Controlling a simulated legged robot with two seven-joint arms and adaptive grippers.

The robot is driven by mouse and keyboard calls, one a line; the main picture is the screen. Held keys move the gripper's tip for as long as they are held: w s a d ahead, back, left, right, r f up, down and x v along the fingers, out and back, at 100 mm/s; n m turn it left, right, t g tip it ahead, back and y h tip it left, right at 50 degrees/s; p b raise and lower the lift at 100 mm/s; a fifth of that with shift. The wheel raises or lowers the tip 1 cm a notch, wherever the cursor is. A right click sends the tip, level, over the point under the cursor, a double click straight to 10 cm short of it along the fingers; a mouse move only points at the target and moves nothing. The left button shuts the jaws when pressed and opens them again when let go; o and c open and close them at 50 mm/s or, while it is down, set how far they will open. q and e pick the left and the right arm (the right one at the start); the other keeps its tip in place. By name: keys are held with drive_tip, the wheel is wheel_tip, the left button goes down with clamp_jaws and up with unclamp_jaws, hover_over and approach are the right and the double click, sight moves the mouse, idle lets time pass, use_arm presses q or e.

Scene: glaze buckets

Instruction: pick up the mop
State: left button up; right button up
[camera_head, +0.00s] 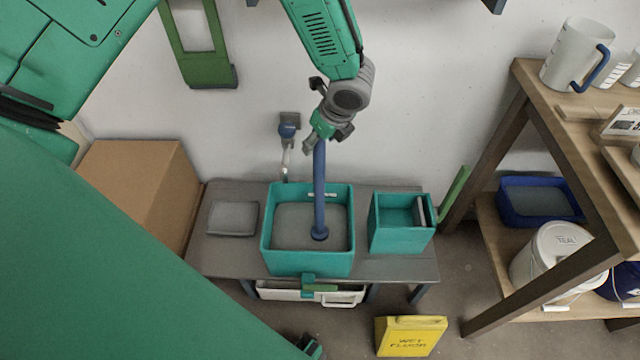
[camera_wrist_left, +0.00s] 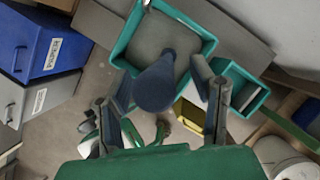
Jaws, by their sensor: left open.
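The blue mop (camera_head: 319,190) stands nearly upright, its round foot in the teal basin (camera_head: 267,240) on the grey bench. In the left wrist view the top of the mop's handle (camera_wrist_left: 154,90) points toward the camera. My left gripper (camera_head: 318,138) is at the top of the handle. In the wrist view its two fingers (camera_wrist_left: 163,103) are apart, one on each side of the handle; I cannot tell whether either touches it. The fingertips are small and partly merged with the handle in the head view.
A smaller teal bin (camera_head: 388,241) stands right of the basin, and a grey tray (camera_head: 232,218) lies left. A cardboard box (camera_head: 140,185) is at the left. A wooden shelf (camera_head: 560,130) stands at the right. A yellow wet-floor sign (camera_head: 410,337) is on the floor.

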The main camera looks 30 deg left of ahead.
use_arm(q)
drive_tip(key=shift+c, duration=0.4)
clamp_jaws()
